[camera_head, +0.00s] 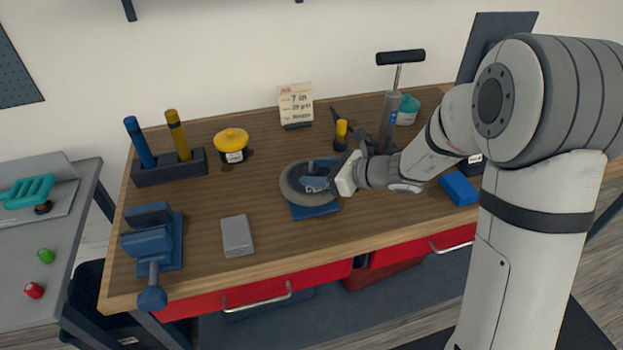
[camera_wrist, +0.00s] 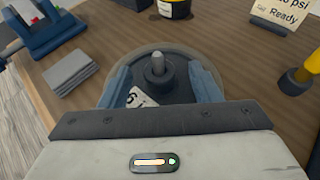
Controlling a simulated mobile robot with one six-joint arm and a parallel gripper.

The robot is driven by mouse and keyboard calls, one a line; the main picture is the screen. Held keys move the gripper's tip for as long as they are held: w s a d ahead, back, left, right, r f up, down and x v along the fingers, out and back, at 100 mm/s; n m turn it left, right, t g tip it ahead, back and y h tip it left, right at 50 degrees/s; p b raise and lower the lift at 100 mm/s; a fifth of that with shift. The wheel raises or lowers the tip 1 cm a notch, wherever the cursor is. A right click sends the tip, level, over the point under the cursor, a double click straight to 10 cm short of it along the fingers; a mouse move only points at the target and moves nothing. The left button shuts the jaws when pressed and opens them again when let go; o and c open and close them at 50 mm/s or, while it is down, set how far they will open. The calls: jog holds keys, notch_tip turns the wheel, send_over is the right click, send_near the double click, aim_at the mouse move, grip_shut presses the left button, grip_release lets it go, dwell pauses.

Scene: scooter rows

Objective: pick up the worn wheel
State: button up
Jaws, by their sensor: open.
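The worn wheel (camera_head: 291,185) is a grey disc lying flat on a blue stand (camera_head: 315,211) on the wooden workbench. In the wrist view the wheel (camera_wrist: 203,76) has a dark hub with a pale metal pin (camera_wrist: 157,62) standing up in its middle. A white tag with a "6" (camera_wrist: 139,98) lies on it, partly hidden. My gripper (camera_head: 322,178) is over the wheel from the right. Its blue fingers (camera_wrist: 160,85) are apart on either side of the hub, with nothing visibly clamped. Whether they touch the wheel I cannot tell.
A blue vise (camera_head: 152,240) and a folded grey cloth (camera_head: 237,236) are at the left. Behind stand a holder with two tools (camera_head: 168,167), a yellow-lidded pot (camera_head: 232,143), a note card (camera_head: 296,105) and a pump (camera_head: 390,115). A blue block (camera_head: 458,188) lies right.

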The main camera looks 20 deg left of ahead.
jog(key=shift+w+a+f, duration=0.1)
jog(key=shift+a+f, duration=0.05)
jog(key=shift+a, duration=0.15)
jog(key=shift+c, duration=0.3)
grip_shut()
